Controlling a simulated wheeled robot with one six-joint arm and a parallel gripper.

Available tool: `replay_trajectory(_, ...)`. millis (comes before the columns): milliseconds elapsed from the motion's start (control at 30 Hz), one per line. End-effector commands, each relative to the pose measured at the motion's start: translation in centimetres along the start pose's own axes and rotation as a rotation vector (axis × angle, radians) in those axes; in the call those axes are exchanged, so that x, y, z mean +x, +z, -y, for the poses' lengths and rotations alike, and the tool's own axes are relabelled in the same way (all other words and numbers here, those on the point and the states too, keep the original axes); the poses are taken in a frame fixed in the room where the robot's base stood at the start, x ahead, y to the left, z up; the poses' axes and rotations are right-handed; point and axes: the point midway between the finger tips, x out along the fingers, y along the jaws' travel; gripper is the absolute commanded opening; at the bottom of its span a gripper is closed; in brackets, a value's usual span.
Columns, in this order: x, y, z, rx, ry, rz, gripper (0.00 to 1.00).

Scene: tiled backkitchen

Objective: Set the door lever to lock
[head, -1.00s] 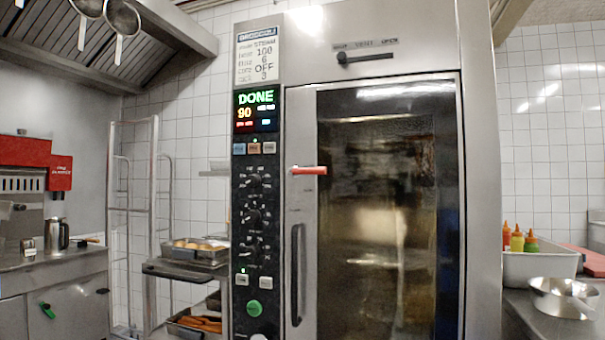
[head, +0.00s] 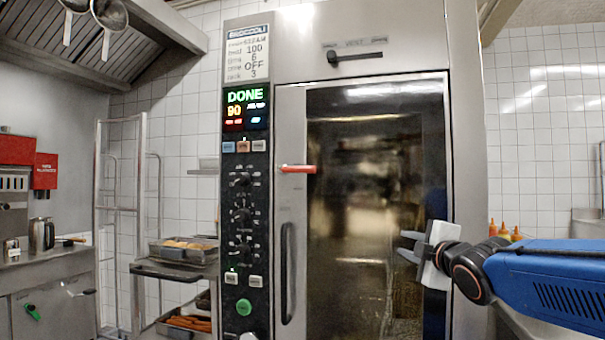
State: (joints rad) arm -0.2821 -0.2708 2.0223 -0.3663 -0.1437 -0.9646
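The oven door lever (head: 298,168) is a short red bar at the left side of the door, above the dark vertical door handle (head: 287,272). It lies horizontal, reaching right onto the edge of the dark glass. I can read no lock marking beside it. The oven door (head: 365,200) appears closed. My gripper (head: 402,246) comes in from the right on a blue arm, in front of the glass. Its two fingers point left and stand apart with nothing between them. It is right of and below the lever, clear of it.
A control panel (head: 244,205) with a lit DONE display runs left of the door. A dark vent lever (head: 357,57) sits above the door. A rack with food trays (head: 183,250) stands at left. Sauce bottles (head: 504,231) are at right behind my arm.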

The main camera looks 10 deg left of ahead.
Motion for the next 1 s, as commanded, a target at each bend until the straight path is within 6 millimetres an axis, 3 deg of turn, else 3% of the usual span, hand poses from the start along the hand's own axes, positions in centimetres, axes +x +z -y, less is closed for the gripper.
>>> replay_trajectory(33,1.9,-2.2,-1.2,-0.073,0.044,-0.056,0.25)
replay_trajectory(200,6.3,-9.6,-5.2,-0.321,0.23,-0.228,0.25)
replay_trajectory(400,8.5,-16.3,-7.7,-0.519,0.416,-0.357,0.25)
replay_trajectory(533,8.9,-18.3,-8.3,-0.574,0.477,-0.393,0.25)
replay_trajectory(733,9.7,-19.3,-8.8,-0.588,0.494,-0.401,0.25)
replay_trajectory(1000,13.3,-21.3,-10.1,-0.587,0.492,-0.4,0.25)
